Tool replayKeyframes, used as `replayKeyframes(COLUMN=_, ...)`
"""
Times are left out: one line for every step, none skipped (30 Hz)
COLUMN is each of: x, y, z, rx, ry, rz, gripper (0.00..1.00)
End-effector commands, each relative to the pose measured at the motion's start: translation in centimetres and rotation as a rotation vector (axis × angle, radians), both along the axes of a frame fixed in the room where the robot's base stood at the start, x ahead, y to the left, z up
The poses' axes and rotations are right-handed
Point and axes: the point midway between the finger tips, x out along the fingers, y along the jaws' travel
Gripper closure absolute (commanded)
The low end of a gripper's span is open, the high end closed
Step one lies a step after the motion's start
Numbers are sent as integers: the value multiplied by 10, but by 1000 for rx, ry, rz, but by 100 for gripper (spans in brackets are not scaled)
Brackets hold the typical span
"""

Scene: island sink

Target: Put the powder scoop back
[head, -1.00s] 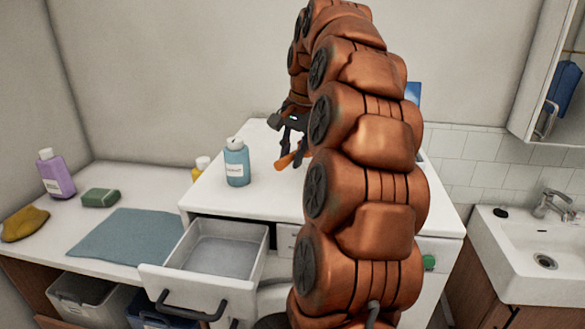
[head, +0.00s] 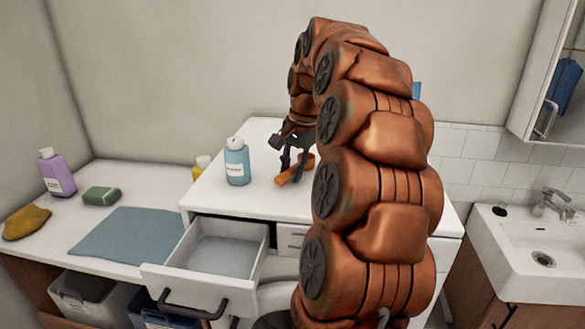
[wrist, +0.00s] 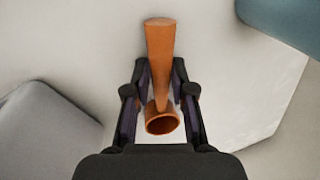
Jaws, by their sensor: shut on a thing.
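The orange powder scoop (head: 286,179) is in my gripper (head: 290,168), over the white top of the washing machine. In the wrist view my gripper (wrist: 160,105) has its two dark fingers on either side of the scoop (wrist: 160,55), shut on it near its round cup. The handle points up in that picture. The open drawer (head: 180,276) at the machine's front is below and left of my gripper, and looks empty. Whether the scoop touches the top is hard to tell.
A blue bottle (head: 237,165) stands left of my gripper on the machine top (head: 255,204). The left counter holds a blue mat (head: 130,238), a green sponge (head: 101,195), a yellow cloth (head: 25,222) and a purple bottle (head: 56,174). A sink (head: 530,255) is at right.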

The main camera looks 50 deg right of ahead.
Motion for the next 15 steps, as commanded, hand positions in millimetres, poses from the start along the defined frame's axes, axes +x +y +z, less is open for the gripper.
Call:
replayKeyframes(x=0, y=0, z=-2, rx=0, ry=0, rz=0, gripper=75)
replayKeyframes(x=0, y=0, z=-1, rx=0, ry=0, rz=0, gripper=72)
replayKeyframes(x=0, y=0, z=-1, rx=0, ry=0, rz=0, gripper=68)
replayKeyframes(x=0, y=0, z=-1, rx=0, ry=0, rz=0, gripper=65)
replayKeyframes(x=0, y=0, z=-1, rx=0, ry=0, rz=0, gripper=62)
replayKeyframes(x=0, y=0, z=-1, rx=0, ry=0, rz=0, gripper=58)
replayKeyframes(x=0, y=0, z=-1, rx=0, ry=0, rz=0, gripper=54)
replayKeyframes(x=0, y=0, z=-1, rx=0, ry=0, rz=0, gripper=51)
replayKeyframes(x=0, y=0, z=-1, rx=0, ry=0, rz=0, gripper=51)
replayKeyframes(x=0, y=0, z=-1, rx=0, ry=0, rz=0, gripper=51)
replayKeyframes(x=0, y=0, z=-1, rx=0, ry=0, rz=0, gripper=51)
replayKeyframes(x=0, y=0, z=-1, rx=0, ry=0, rz=0, gripper=51)
replayKeyframes(x=0, y=0, z=-1, rx=0, ry=0, rz=0, gripper=51)
replayKeyframes(x=0, y=0, z=-1, rx=0, ry=0, rz=0, gripper=51)
replayKeyframes(x=0, y=0, z=-1, rx=0, ry=0, rz=0, gripper=51)
